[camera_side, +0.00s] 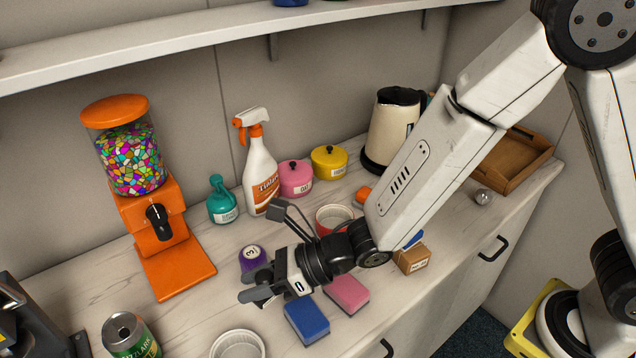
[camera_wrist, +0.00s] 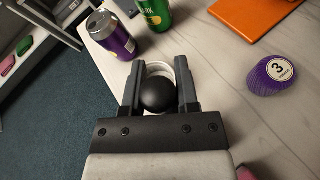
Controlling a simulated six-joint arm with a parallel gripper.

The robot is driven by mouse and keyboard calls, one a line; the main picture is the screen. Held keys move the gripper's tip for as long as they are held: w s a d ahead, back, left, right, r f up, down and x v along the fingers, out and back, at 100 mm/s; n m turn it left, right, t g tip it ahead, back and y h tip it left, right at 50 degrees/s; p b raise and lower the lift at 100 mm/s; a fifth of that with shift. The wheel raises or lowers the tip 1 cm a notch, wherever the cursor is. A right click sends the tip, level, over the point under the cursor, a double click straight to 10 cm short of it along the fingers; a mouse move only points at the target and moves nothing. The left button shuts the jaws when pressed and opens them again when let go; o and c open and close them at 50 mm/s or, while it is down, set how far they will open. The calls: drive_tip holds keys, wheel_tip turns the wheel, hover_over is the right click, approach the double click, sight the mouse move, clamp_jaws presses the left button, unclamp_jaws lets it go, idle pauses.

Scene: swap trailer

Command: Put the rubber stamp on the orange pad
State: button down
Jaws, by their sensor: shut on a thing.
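My gripper (camera_side: 256,285) is above the left-middle of the worktop, its fingers pointing left. In the wrist view, the gripper (camera_wrist: 160,88) is shut on a round black knob (camera_wrist: 158,95), which I take to be the rubber stamp's handle. The stamp's lower part is hidden, and I cannot make it out in the side view. A flat orange plate (camera_side: 176,270) lies in front of the candy dispenser, apart from my gripper; it also shows in the wrist view (camera_wrist: 252,14). A small orange thing (camera_side: 363,196) is partly hidden behind my arm. I cannot tell which is the orange pad.
A purple item marked 3 (camera_side: 252,258) stands just behind my gripper. A blue block (camera_side: 307,320) and a pink block (camera_side: 346,293) lie to its right front. A white dish (camera_side: 238,345) and a green can (camera_side: 130,337) are at the front left. A spray bottle (camera_side: 260,170) stands behind.

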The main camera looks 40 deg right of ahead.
drive_tip(key=w+d+r+m+t+h, duration=0.1)
drive_tip(key=d+r+m+t+h, duration=0.1)
drive_tip(key=d, duration=1.6)
drive_tip(key=w+d+r+m+t+h, duration=0.1)
drive_tip(key=d+r+m+t+h, duration=0.1)
drive_tip(key=d, duration=1.7)
drive_tip(key=m+t+h, duration=0.1)
drive_tip(key=m, duration=0.1)
drive_tip(key=shift+r+m+h, duration=0.4)
drive_tip(key=shift+w, duration=0.15)
hover_over(365, 191)
drive_tip(key=s, duration=0.1)
drive_tip(key=f, duration=0.8)
drive_tip(key=shift+a+f, duration=0.2)
drive_tip(key=shift+f, duration=0.05)
drive_tip(key=shift+w+d+f, duration=0.1)
drive_tip(key=shift+w+f, duration=0.3)
